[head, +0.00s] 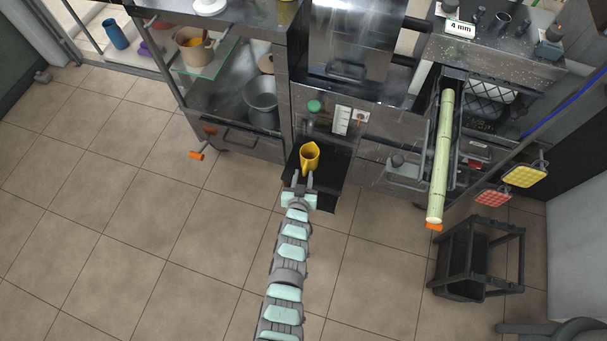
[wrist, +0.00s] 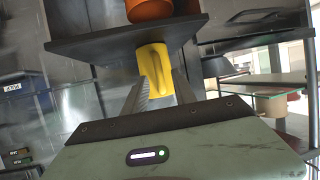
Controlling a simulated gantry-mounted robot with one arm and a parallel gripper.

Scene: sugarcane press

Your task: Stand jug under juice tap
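The yellow jug (head: 309,155) stands on a black shelf (head: 325,189) at the front of the steel press, with its narrow handle side towards my arm. My gripper (head: 301,180) is just in front of it, with its two fingers apart. In the wrist view the jug (wrist: 155,68) shows between and just beyond the fingertips (wrist: 161,88). The fingers look spread to either side of the handle; I cannot tell whether they touch it. I cannot make out the juice tap clearly.
A long green cane (head: 441,155) lies in a trough at the right. A cabinet with a metal pot (head: 261,98) is at the left. An orange round thing (wrist: 148,9) shows past the dark shelf.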

